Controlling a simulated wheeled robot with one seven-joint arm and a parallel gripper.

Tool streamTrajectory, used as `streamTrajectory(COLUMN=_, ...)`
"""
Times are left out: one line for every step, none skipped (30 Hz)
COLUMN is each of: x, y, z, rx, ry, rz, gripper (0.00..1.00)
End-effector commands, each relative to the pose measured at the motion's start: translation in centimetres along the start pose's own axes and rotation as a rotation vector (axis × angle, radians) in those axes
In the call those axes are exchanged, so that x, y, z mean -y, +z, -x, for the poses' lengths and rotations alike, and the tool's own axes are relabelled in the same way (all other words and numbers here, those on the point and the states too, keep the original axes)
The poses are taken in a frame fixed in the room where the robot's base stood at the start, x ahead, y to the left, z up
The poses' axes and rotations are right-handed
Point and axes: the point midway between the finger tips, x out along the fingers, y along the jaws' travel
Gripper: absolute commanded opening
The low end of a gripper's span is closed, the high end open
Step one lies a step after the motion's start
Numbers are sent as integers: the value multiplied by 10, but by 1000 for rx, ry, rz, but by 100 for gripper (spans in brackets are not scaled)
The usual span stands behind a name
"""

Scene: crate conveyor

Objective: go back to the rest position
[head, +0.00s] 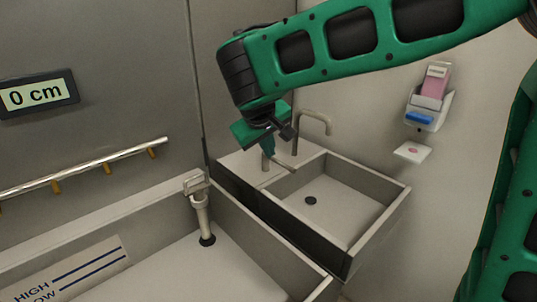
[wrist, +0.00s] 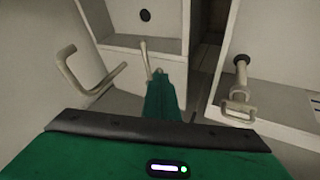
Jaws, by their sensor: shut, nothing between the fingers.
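My gripper (head: 270,150) hangs from the green arm above the back edge of the small sink, beside its curved faucet (head: 316,118). It is shut with nothing in it. In the wrist view its narrow front end (wrist: 151,65) points toward the sink basin (wrist: 120,45), and the faucet stands to its left (wrist: 92,75). Whether the gripper touches the sink's back ledge cannot be told.
A large trough (head: 265,235) with an upright drain pipe (head: 201,215) lies to the left. A metal rail (head: 90,169) and a "0 cm" display (head: 38,94) are on the left wall. A holder (head: 428,108) with pink and blue items hangs on the right wall.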

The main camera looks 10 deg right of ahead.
Motion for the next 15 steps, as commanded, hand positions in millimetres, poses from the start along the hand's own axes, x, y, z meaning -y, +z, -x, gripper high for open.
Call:
streamTrajectory(x=0, y=0, z=1, rx=0, ry=0, rz=0, gripper=0)
streamTrajectory(x=0, y=0, z=1, rx=0, ry=0, rz=0, gripper=0)
streamTrajectory(x=0, y=0, z=1, rx=0, ry=0, rz=0, gripper=0)
streamTrajectory(x=0, y=0, z=1, rx=0, ry=0, rz=0, gripper=0)
streamTrajectory(x=0, y=0, z=1, rx=0, ry=0, rz=0, gripper=0)
streamTrajectory(x=0, y=0, z=1, rx=0, ry=0, rz=0, gripper=0)
streamTrajectory(x=0, y=0, z=1, rx=0, ry=0, rz=0, gripper=0)
streamTrajectory(x=0, y=0, z=1, rx=0, ry=-1, rz=0, gripper=0)
streamTrajectory(x=0, y=0, z=1, rx=0, ry=0, rz=0, gripper=0)
streamTrajectory(x=-1, y=1, z=1, rx=1, ry=0, rz=-2, gripper=0)
streamTrajectory(x=-4, y=2, z=0, rx=4, ry=0, rz=-6, gripper=0)
streamTrajectory(x=-9, y=6, z=-1, rx=11, ry=1, rz=-15, gripper=0)
streamTrajectory(x=-14, y=10, z=-2, rx=19, ry=1, rz=-25, gripper=0)
streamTrajectory(x=-21, y=15, z=-4, rx=29, ry=2, rz=-38, gripper=0)
streamTrajectory(x=-34, y=25, z=-6, rx=48, ry=4, rz=-60, gripper=0)
